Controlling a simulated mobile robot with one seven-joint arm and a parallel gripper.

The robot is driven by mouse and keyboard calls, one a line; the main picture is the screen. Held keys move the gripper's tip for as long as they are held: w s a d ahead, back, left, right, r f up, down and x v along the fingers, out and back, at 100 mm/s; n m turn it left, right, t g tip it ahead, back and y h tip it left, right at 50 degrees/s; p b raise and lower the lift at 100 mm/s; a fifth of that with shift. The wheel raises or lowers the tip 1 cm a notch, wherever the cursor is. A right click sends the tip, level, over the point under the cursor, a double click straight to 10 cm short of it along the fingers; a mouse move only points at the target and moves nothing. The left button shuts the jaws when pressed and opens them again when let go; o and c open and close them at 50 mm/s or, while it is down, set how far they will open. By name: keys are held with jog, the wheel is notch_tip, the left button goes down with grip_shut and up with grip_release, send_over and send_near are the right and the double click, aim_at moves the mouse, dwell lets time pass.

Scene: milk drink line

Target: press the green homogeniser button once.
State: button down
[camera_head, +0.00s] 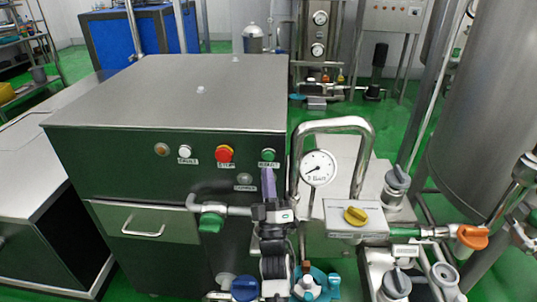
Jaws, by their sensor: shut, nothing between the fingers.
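The green button (268,155) is at the right end of the row on the dark front panel of the homogeniser (130,130), a large box with a steel top. A small label sits under it, partly covered. My gripper (268,171) is shut and empty, its purple fingers pointing up the panel. In the picture the fingertips lie just below the green button. I cannot tell whether they touch the panel or stand off from it.
Left of the green button are a red button (224,154) and a white one (184,151). A pipe with a green valve handle (211,222) is left of my gripper. A bent steel pipe, a pressure gauge (318,167) and a yellow knob (356,215) crowd the right side.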

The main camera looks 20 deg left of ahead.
aim_at(269, 156)
jog(key=shift+w+a+b, duration=0.2)
jog(key=shift+w+a, duration=0.05)
jog(key=shift+w, duration=0.55)
jog(key=shift+w+a+b, duration=0.2)
jog(key=shift+w+a, duration=0.05)
jog(key=shift+w, duration=0.55)
jog(key=shift+w, duration=0.15)
dwell(0.8)
jog(key=shift+w+a+b, duration=0.1)
jog(key=shift+w+b, duration=0.15)
jog(key=shift+b, duration=0.05)
jog(key=shift+w+a, duration=0.1)
jog(key=shift+w, duration=0.3)
dwell(0.5)
jog(key=shift+s, duration=0.15)
jog(key=shift+s+d+b, duration=0.25)
jog(key=shift+s+b, duration=0.1)
jog(key=shift+s, duration=0.3)
